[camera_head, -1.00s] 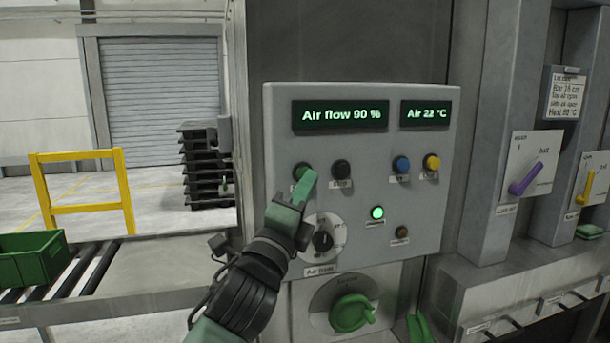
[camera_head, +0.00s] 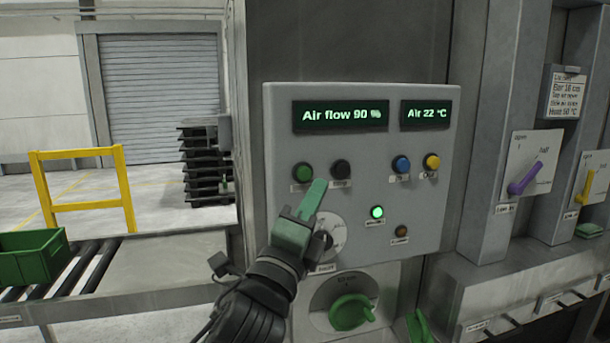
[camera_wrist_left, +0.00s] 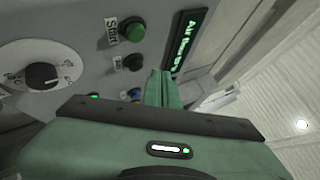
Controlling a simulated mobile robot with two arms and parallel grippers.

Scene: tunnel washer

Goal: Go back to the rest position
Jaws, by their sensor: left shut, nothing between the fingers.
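My left gripper (camera_head: 313,197) is shut and empty. In the head view its green fingers point up in front of the control panel (camera_head: 275,125), below the green button (camera_head: 303,172) and the black button (camera_head: 340,168). It partly covers the air flow dial (camera_head: 333,232). In the left wrist view the shut fingers (camera_wrist_left: 160,78) stand apart from the green button (camera_wrist_left: 133,31) and the dial (camera_wrist_left: 42,75). The displays read "Air flow 90 %" (camera_head: 340,115) and "Air 22 °C" (camera_head: 427,113). My right gripper is not in view.
A green indicator lamp (camera_head: 377,212) is lit. A green rotary handle (camera_head: 351,312) sits below the panel. Purple (camera_head: 525,180) and yellow (camera_head: 586,187) levers are at the right. A green crate (camera_head: 32,257) sits on the roller conveyor (camera_head: 88,270) at the left.

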